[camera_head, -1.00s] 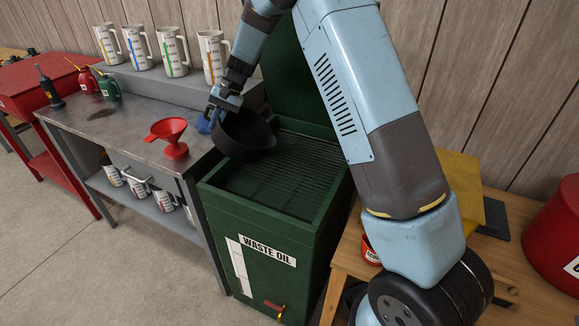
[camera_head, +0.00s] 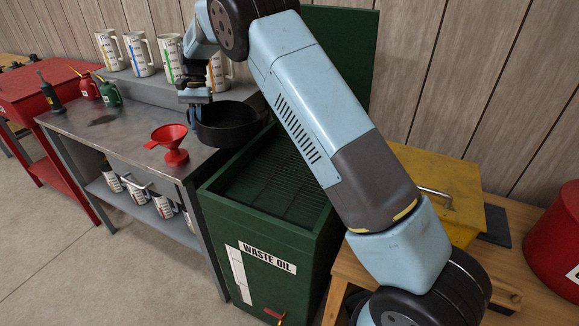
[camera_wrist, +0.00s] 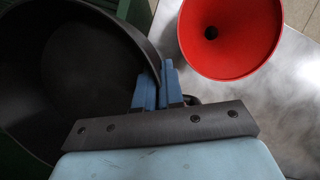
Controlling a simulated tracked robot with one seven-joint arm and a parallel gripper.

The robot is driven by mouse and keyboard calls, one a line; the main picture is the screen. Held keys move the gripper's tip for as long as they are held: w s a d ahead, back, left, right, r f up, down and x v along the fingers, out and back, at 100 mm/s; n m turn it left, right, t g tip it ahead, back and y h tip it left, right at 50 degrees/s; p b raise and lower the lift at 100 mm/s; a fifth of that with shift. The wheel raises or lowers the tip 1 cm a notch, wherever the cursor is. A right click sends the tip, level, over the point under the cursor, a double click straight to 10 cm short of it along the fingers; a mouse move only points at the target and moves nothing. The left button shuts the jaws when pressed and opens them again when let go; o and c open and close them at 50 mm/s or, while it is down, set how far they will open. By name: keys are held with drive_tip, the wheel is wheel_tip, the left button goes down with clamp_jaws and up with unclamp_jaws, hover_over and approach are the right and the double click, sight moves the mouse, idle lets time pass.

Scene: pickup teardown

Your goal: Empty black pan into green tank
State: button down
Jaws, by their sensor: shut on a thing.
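The black pan (camera_head: 228,124) is held near level at the left rim of the green tank, over the edge between the tank and the metal bench. My gripper (camera_head: 194,112) is shut on the pan's left wall. In the wrist view my blue fingers (camera_wrist: 155,88) pinch the wall of the pan (camera_wrist: 75,75), and its dark inside looks empty, though it is dim. The green tank (camera_head: 262,252), labelled WASTE OIL, stands with its lid (camera_head: 345,60) raised and a slatted grate (camera_head: 275,182) showing in its top.
A red funnel (camera_head: 171,144) stands on the metal bench (camera_head: 125,138) close left of the pan; it also shows in the wrist view (camera_wrist: 230,35). Several measuring jugs (camera_head: 140,53) line the shelf behind. A yellow box (camera_head: 440,185) is right of the tank.

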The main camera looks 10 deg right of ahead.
wheel_tip(320, 180, up, 7)
drive_tip(key=shift+a+h+b, duration=0.25)
drive_tip(key=shift+h+b, duration=0.05)
drive_tip(key=shift+b, duration=0.05)
idle(0.5)
